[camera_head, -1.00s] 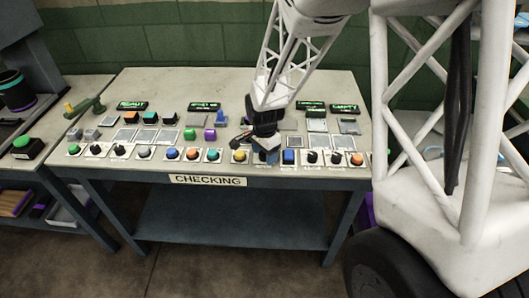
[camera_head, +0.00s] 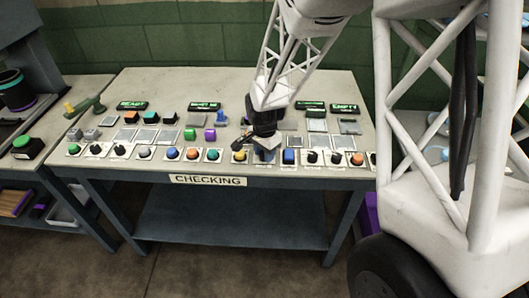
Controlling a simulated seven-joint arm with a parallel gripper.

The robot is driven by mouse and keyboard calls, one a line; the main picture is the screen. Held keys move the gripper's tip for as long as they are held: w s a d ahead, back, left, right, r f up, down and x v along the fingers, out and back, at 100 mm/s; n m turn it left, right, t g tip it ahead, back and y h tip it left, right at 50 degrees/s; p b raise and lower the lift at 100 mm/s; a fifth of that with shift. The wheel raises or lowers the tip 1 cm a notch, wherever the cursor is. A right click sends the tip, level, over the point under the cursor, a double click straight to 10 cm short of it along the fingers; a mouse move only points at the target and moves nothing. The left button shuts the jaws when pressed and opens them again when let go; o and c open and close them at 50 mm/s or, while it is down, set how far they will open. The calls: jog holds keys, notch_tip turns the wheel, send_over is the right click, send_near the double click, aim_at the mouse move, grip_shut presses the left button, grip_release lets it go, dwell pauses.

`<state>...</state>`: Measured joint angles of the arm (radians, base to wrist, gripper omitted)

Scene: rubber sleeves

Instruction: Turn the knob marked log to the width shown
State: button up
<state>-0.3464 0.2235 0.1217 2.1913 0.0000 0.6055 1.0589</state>
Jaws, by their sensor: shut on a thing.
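My gripper (camera_head: 266,142) is at the front row of controls on the checking table (camera_head: 300,82), right of the middle. It is shut on a knob, which my fingers and wrist hide; its marking and pointer cannot be read. A yellow button (camera_head: 239,156) is just left of my gripper and a blue button (camera_head: 289,157) just right of it. Black knobs (camera_head: 312,157) stand further right, with labels too small to read. Green-lit displays (camera_head: 205,106) stand at the back, one of them (camera_head: 345,108) seeming to read "EMPTY".
Round buttons, such as an orange one (camera_head: 192,154), line the front edge. Loose coloured blocks, including a purple one (camera_head: 210,134), and grey pads (camera_head: 145,135) lie behind them. A second bench (camera_head: 22,165) stands at the left. The table's back is mostly clear.

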jog(key=n, duration=0.5)
jog(key=shift+n, duration=0.4)
jog(key=n, duration=0.5)
jog(key=shift+a+r, duration=0.1)
jog(key=n, duration=0.5)
jog(key=shift+n, duration=0.4)
jog(key=n, duration=0.6)
jog(key=o, duration=0.9)
jog(key=shift+r, duration=0.1)
